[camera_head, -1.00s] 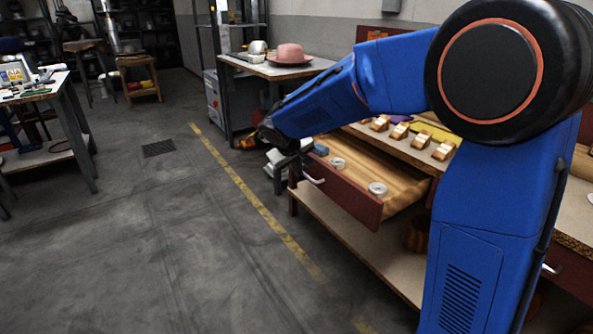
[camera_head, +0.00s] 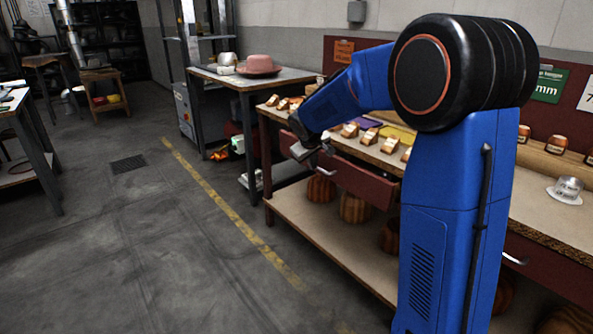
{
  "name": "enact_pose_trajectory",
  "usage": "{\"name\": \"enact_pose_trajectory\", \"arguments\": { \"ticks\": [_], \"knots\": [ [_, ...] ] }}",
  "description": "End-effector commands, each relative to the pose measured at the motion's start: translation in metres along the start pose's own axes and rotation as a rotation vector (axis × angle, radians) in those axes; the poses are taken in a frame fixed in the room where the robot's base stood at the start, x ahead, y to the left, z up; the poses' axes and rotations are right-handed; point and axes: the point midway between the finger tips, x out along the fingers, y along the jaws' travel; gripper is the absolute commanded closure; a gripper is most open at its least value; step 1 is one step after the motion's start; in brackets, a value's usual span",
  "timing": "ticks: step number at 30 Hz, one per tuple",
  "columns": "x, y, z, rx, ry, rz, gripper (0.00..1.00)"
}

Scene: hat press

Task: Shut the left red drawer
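The left red drawer (camera_head: 360,183) is in the bench at the centre, below the bench top. My gripper (camera_head: 306,151) is at the left end of the drawer front, by the handle. Its fingers are small and dark, so I cannot tell if they are open or if they touch the drawer.
Wooden blocks (camera_head: 350,130) stand on the bench top above the drawer. A second red drawer (camera_head: 550,268) is at the right, front flush. The lower shelf (camera_head: 315,222) holds wooden hat forms. Open floor (camera_head: 150,250) lies to the left. A pink hat (camera_head: 258,65) sits on a table behind.

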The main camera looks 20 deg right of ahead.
Motion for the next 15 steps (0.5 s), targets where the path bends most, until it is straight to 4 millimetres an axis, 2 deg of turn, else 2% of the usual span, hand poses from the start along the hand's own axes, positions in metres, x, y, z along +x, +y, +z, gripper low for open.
{"name": "enact_pose_trajectory", "arguments": {
  "ticks": [1,6,15],
  "knots": [
    [0.005,0.011,0.001,0.004,-0.001,0.001,1.0],
    [0.018,0.037,0.001,0.003,-0.002,0.001,1.0],
    [0.028,0.059,0.001,0.0,0.0,0.0,1.0]
  ]
}}
